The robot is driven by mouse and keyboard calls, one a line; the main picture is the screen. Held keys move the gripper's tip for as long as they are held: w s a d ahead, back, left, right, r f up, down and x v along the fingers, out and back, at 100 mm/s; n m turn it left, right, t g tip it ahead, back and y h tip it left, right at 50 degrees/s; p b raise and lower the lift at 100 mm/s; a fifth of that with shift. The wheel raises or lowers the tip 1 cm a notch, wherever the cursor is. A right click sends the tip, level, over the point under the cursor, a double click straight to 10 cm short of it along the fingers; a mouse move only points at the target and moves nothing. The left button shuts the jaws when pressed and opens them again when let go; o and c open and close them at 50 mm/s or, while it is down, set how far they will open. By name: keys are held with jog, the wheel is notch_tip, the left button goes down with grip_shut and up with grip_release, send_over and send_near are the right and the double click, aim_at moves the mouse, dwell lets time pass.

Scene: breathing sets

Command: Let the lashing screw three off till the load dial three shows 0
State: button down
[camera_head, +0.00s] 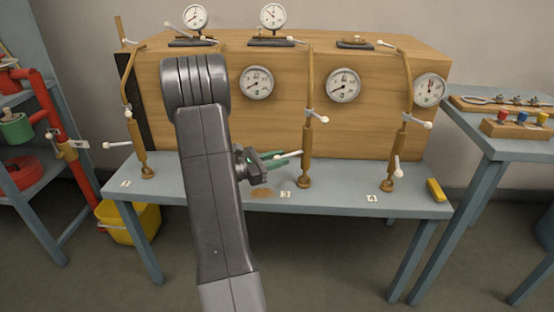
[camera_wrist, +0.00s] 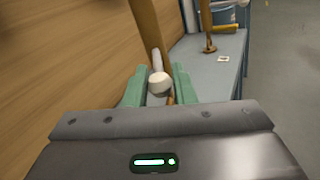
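The lashing in the middle, which I take as three, has a brown post (camera_head: 308,140) standing on the bench, with a small unreadable label (camera_head: 285,194) nearby. A white lever (camera_head: 291,155) sticks out from its lower part toward my gripper (camera_head: 274,159). In the wrist view, the lever's white ball end (camera_wrist: 159,83) lies between the green fingers of my gripper (camera_wrist: 160,88). The ball fills the gap, but I cannot tell whether the fingers press on it. The dial (camera_head: 343,85) right of this post appears to be load dial three; its needle points lower left, its reading too small to tell.
The wooden crate (camera_head: 300,50) stands behind the posts, with other dials (camera_head: 256,83) and (camera_head: 429,90) on its face. The right post (camera_head: 405,130) has its own levers. A yellow block (camera_head: 436,190) lies at the bench's right end. My arm hides part of the crate.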

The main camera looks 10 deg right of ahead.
jog(key=shift+w+a+m+g+h+p, duration=0.15)
jog(key=shift+w+m+g+p, duration=0.5)
jog(key=shift+g, duration=0.55)
jog(key=shift+w+a+m+g+h+p, duration=0.15)
jog(key=shift+w+m+g+p, duration=0.3)
jog(key=shift+w+m+g, duration=0.6)
jog(key=shift+s, duration=0.3)
jog(key=c, duration=1.3)
grip_release()
jog(key=shift+d, duration=0.1)
jog(key=a+p, duration=0.1)
jog(key=a, duration=1.3)
jog(key=shift+w+p, duration=0.1)
jog(key=shift+p, duration=0.25)
jog(key=shift+d, duration=0.15)
jog(key=shift+n+t, duration=0.55)
jog(key=shift+n, duration=0.05)
jog(key=shift+s+d+b, duration=0.15)
jog(key=shift+d+b, duration=0.25)
jog(key=shift+d, duration=1.9)
jog(key=shift+s+d+b, duration=0.15)
jog(key=shift+d+b, duration=0.25)
jog(key=shift+d, duration=1.9)
jog(key=shift+s+d+b, duration=0.15)
jog(key=shift+d+b, duration=0.25)
jog(key=shift+d, duration=1.9)
